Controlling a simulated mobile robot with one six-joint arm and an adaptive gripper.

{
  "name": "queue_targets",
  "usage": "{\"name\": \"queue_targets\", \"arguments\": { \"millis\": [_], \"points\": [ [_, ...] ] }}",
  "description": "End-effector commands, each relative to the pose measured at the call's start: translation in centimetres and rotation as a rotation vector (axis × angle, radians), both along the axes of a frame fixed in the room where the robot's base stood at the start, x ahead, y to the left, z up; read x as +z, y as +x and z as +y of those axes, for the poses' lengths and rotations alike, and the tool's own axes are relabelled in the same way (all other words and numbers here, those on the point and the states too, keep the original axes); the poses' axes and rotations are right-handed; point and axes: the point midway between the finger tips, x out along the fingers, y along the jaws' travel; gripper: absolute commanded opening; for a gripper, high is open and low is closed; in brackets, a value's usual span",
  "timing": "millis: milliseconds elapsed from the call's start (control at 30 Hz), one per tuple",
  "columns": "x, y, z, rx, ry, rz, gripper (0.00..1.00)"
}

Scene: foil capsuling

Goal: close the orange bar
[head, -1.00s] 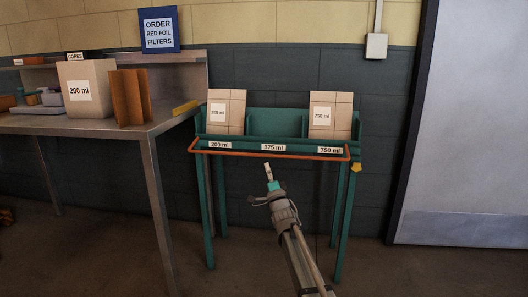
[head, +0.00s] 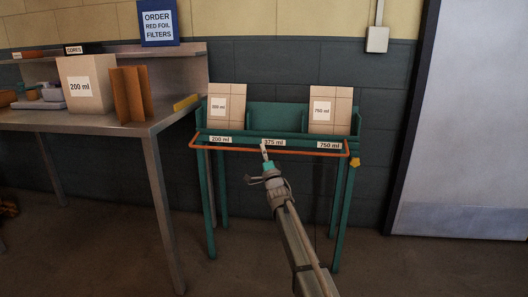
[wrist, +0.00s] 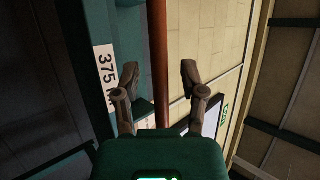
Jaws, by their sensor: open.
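The orange bar (head: 312,154) runs along the front of the green rack (head: 277,119), just below its size labels. My gripper (head: 264,147) is at the middle of the bar, by the 375 ml label (head: 273,142). In the wrist view, my gripper (wrist: 159,78) is open, with one finger on each side of the orange bar (wrist: 159,55). The bar shows upright between the fingers, and neither finger visibly touches it. How deep the bar sits between the fingers is hard to tell.
A 200 ml box (head: 226,104) and a 750 ml box (head: 330,108) stand in the rack's outer bays; the middle bay looks empty. A metal table (head: 110,126) with boxes is at the left. A yellow piece (head: 355,162) sits at the rack's right end.

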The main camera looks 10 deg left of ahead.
Motion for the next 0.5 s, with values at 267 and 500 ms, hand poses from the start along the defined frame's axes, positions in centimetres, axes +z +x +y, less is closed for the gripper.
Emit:
{"name": "queue_targets", "arguments": {
  "millis": [267, 500],
  "points": [
    [0.0, -0.01, 0.0, 0.0, 0.0, 0.0, 0.09],
    [0.0, 0.0, 0.0, 0.0, 0.0, 0.0, 0.0]
  ]
}}
